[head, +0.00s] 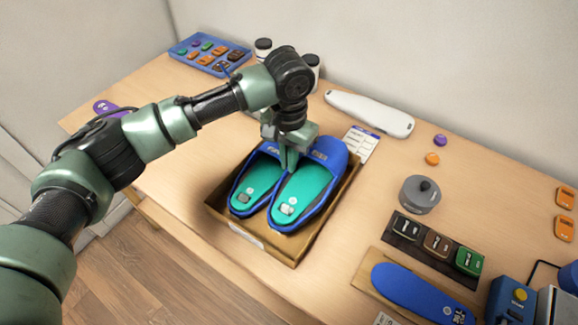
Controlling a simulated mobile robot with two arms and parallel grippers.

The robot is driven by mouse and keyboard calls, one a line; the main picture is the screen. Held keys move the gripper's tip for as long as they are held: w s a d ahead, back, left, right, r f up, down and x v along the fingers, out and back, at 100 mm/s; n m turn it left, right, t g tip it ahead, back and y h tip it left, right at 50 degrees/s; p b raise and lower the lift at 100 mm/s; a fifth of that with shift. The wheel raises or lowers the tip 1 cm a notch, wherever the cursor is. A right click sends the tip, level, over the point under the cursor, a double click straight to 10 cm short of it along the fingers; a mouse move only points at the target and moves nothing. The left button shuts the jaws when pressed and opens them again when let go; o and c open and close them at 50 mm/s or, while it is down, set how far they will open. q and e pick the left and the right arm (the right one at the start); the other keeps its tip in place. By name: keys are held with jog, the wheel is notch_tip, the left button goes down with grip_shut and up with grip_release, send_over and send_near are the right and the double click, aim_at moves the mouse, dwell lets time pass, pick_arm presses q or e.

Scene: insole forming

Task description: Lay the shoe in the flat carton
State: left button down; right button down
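The flat carton (222,217) lies open on the table below my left arm. Two blue shoes with green insoles are inside its outline side by side, a left one (236,205) and a right one (325,192). Each has a small pale object on its insole. My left gripper (290,165) points down over the toe ends, between the two shoes, at their inner edges. Its fingertips are partly hidden among the shoes, so I cannot tell whether they grip one. My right gripper is not in view.
A white elongated object (370,112) lies behind the carton. A grey round pot (420,195), a dark strip of blocks (405,227) and a blue insole shape (410,290) lie to the right.

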pick_arm(q)
notch_tip(320, 180, down, 3)
jog(key=shift+r, duration=0.15)
jog(key=shift+f, duration=0.3)
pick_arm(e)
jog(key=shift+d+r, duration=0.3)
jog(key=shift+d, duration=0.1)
pick_arm(q)
jog(key=shift+f, duration=0.1)
jog(key=shift+f+p, duration=0.4)
jog(key=shift+f, duration=0.1)
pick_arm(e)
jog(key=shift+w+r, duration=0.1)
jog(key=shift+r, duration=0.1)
pick_arm(q)
jog(key=c, duration=1.6)
grip_release()
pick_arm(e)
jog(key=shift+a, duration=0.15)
